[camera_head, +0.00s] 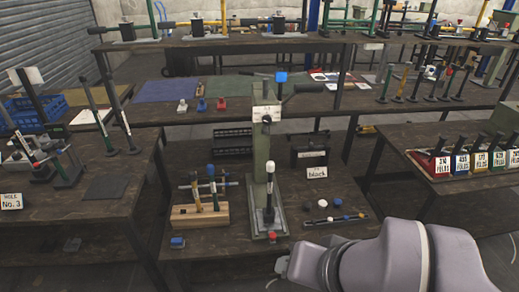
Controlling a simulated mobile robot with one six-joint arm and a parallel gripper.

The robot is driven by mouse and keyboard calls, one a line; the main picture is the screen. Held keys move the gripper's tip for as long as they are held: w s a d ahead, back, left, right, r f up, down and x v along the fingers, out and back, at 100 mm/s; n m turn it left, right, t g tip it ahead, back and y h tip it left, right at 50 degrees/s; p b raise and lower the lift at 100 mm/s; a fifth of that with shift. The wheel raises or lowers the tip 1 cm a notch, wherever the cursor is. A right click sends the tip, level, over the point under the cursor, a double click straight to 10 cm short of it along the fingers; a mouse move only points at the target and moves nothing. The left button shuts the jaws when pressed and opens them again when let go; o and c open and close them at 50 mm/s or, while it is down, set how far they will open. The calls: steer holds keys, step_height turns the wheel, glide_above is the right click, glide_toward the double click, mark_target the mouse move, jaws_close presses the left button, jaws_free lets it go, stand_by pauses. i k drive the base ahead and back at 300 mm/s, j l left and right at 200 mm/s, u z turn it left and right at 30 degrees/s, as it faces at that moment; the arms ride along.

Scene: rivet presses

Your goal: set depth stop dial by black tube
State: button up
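A green rivet press (260,155) stands upright on the middle table. A card reading "black" (317,173) stands to the right, in front of a dark handled case (308,157). I cannot tell which part is the dial or the black tube. My gripper (283,267) is at the bottom, in front of the table and apart from the press; its fingers are not clear.
A wooden tool block (200,214) stands left of the press, with a small blue block (177,242) in front. A rack of small parts (335,218) lies to the right. Side tables hold tools at left and colored, labelled bins (462,165) at right.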

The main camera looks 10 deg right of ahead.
mark_target(267, 121)
steer(key=i+j, duration=0.5)
steer(key=j, duration=0.25)
steer(key=i+j, duration=0.25)
steer(key=j+z, duration=0.05)
steer(key=j, duration=0.05)
